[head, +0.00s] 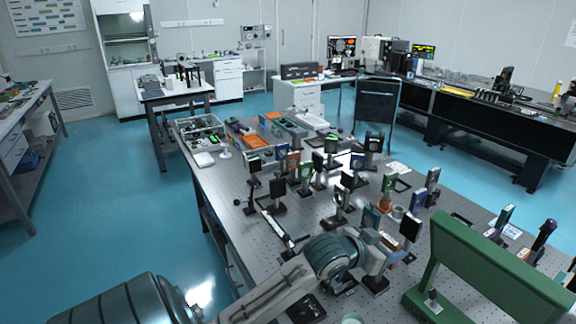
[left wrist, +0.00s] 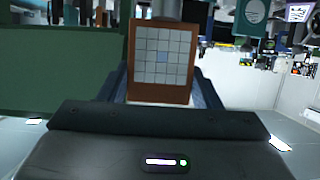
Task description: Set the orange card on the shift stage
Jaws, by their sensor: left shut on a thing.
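My left gripper (head: 384,254) reaches over the near part of the optical table, just left of the green frame. In the left wrist view, its fingers (left wrist: 160,88) are shut on the orange card (left wrist: 160,92), which looks orange-brown with a pale square grid and a bluish middle square. The card stands roughly upright between the fingers; its lower edge is hidden by the gripper body. In the head view the card is small and mostly hidden at the gripper. I cannot pick out the shift stage with certainty in either view. My right gripper is not in view.
The perforated optical table (head: 232,187) carries several post-mounted optics close around the gripper. A tall green frame (head: 490,262) stands to its right; it also fills the left of the wrist view (left wrist: 60,70). An open tray (head: 199,128) of parts sits at the far left corner.

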